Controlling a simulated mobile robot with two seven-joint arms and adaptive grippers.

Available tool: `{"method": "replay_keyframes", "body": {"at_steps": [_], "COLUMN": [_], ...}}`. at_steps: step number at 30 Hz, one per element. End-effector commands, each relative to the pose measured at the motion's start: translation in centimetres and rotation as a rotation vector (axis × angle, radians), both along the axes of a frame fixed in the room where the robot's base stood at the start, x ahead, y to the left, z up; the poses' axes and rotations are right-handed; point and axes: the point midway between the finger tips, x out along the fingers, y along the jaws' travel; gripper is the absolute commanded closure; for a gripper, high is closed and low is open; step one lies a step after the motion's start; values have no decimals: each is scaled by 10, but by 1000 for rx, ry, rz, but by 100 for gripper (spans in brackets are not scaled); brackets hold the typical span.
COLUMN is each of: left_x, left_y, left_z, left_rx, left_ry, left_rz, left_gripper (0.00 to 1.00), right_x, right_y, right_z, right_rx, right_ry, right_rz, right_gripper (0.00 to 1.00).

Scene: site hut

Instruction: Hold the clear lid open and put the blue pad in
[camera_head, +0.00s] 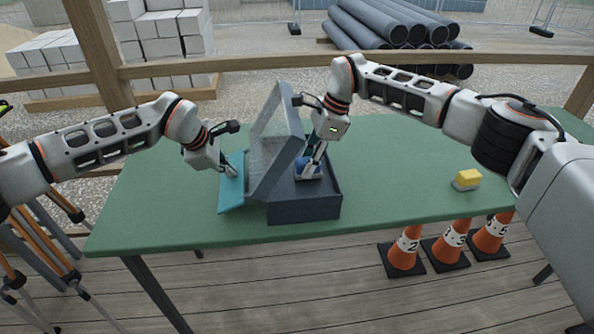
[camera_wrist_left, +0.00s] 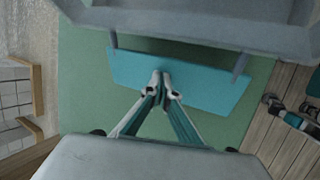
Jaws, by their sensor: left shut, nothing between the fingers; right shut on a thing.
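A dark grey box (camera_head: 304,207) stands on the green table with its clear, greyish lid (camera_head: 274,140) raised and tilted on its left side. A teal plate (camera_head: 231,196) is joined to the lid by two short struts, seen in the left wrist view (camera_wrist_left: 205,88). My left gripper (camera_head: 231,171) is shut and empty, its fingertips (camera_wrist_left: 160,77) at the plate; I cannot tell if they touch. My right gripper (camera_head: 309,172) is shut on the blue pad (camera_head: 314,173), low inside the box opening. The fingers and box wall partly hide the pad.
A yellow and pale block (camera_head: 466,180) lies on the right of the green table (camera_head: 400,170). Table space is free left of the lid and between box and block. Numbered orange cones (camera_head: 404,250) stand on the deck below the front edge. A wooden rail (camera_head: 250,66) runs behind.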

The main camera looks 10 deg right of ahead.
Motion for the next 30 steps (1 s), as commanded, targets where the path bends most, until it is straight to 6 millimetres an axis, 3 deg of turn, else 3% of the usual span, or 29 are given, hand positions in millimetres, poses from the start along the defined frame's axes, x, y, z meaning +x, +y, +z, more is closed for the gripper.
{"method": "replay_keyframes", "body": {"at_steps": [10, 11, 12, 13, 23, 30], "left_x": [0, 0, 0, 0, 0, 0], "left_y": [0, 0, 0, 0, 0, 0], "left_z": [0, 0, 0, 0, 0, 0], "left_rx": [0, 0, 0, 0, 0, 0], "left_ry": [1, 1, 1, 1, 1, 1], "left_rz": [0, 0, 0, 0, 0, 0], "left_gripper": [100, 100, 100, 100, 100, 100], "right_x": [0, 0, 0, 0, 0, 1], "right_y": [0, 0, 0, 0, 0, -5], "right_z": [-2, -2, -2, -2, -1, 14], "right_rx": [0, 0, 0, 0, 0, -1], "right_ry": [0, 0, 0, 0, -1, -3], "right_rz": [0, 0, 0, 0, 0, 0], "right_gripper": [89, 62, 52, 51, 51, 51]}}
